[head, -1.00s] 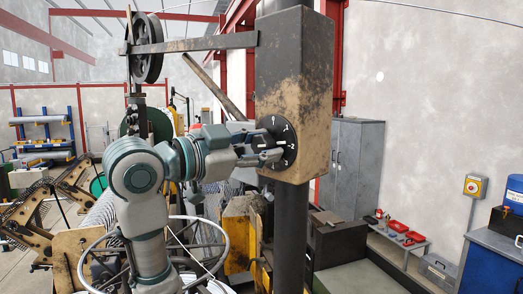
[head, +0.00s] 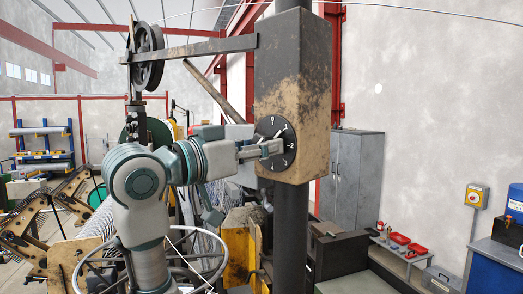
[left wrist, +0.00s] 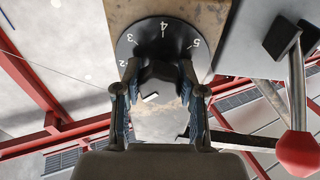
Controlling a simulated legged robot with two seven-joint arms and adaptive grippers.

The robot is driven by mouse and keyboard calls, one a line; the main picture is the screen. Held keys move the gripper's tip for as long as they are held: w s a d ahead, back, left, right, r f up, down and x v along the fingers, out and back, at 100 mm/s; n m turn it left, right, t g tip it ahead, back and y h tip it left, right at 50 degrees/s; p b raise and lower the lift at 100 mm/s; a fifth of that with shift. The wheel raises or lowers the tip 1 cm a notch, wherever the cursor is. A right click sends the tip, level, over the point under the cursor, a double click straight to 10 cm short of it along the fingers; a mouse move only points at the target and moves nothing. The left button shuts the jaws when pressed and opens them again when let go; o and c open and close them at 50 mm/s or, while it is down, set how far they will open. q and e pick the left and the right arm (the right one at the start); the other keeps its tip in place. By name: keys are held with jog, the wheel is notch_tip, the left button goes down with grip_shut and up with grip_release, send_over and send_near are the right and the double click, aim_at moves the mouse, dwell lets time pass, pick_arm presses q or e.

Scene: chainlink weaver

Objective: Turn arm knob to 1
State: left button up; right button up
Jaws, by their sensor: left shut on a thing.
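The arm knob sits on a round black dial (head: 264,131) with white numbers, on the side of a worn, dirt-stained box on a dark post. In the head view a white mark by the knob appears to point up and right, near the 1. My left gripper (head: 272,147) reaches the dial from the left and is shut on the knob, hiding part of it. The left wrist view shows the dark knob (left wrist: 160,74) between the fingers of the left gripper (left wrist: 160,97), with the dial (left wrist: 178,38) behind. My right gripper is not in view.
The dirt-stained box (head: 300,95) carries a flat metal bar (head: 205,44) with a pulley wheel (head: 148,55) above my left arm. The wrist view shows a lever with a red ball (left wrist: 298,153) at right. A grey cabinet (head: 358,178) stands behind, at right.

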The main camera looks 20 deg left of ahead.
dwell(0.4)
pick_arm(q)
jog(key=o, duration=1.1)
jog(key=shift+w, duration=0.1)
jog(key=shift+o, duration=0.2)
jog(key=shift+a, duration=0.1)
jog(key=v, duration=1.2)
